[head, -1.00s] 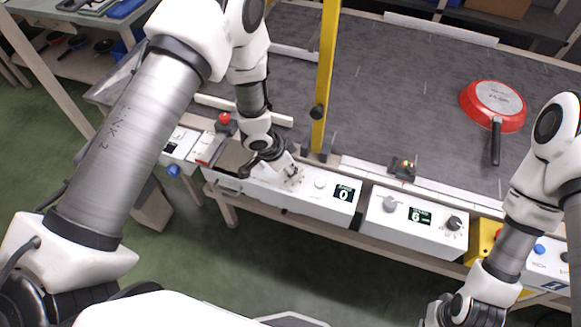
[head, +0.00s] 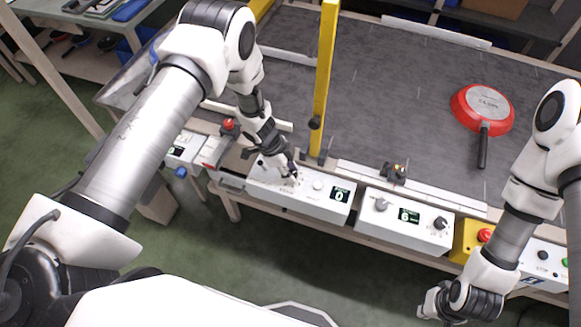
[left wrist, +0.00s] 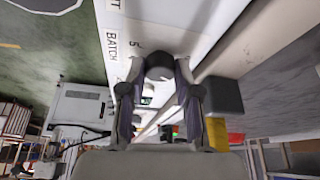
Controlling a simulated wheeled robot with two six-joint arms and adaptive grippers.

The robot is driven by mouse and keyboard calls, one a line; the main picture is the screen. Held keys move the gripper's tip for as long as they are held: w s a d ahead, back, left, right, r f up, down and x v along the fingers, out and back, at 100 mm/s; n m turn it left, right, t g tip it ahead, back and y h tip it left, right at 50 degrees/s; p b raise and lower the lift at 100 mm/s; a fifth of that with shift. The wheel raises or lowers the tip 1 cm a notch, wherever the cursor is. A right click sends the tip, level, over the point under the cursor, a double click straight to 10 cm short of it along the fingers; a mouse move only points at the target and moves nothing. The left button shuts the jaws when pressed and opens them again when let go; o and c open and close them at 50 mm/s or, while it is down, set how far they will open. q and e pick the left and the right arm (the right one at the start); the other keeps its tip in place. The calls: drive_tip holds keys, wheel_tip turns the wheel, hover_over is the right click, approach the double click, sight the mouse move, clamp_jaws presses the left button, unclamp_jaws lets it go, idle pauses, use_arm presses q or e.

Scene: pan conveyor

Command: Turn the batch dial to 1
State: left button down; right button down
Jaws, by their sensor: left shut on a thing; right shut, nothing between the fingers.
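The batch dial (left wrist: 158,68) is a dark round knob on a white panel in the left wrist view, with the label BATCH and a 5 printed near it. My left gripper (left wrist: 158,88) is shut on this dial, one finger on each side. In the head view my left gripper (head: 292,174) points down onto the white control box (head: 312,207), and its fingers hide the dial. The box's display (head: 340,195) reads 0. The dial's pointer direction cannot be made out. My right gripper (head: 432,306) is shut and empty, low at the right of the head view.
A second white box (head: 385,223) has knobs and a green display (head: 409,215). A yellow post (head: 325,80) stands behind the left box. A red pan (head: 461,112) lies on the grey conveyor (head: 400,70). A red button (head: 485,236) sits at the right.

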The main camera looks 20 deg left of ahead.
use_arm(q)
drive_tip(key=shift+m, duration=0.6)
drive_tip(key=shift+g, duration=0.3)
drive_tip(key=c, duration=0.8)
unclamp_jaws()
drive_tip(key=v, duration=1.2)
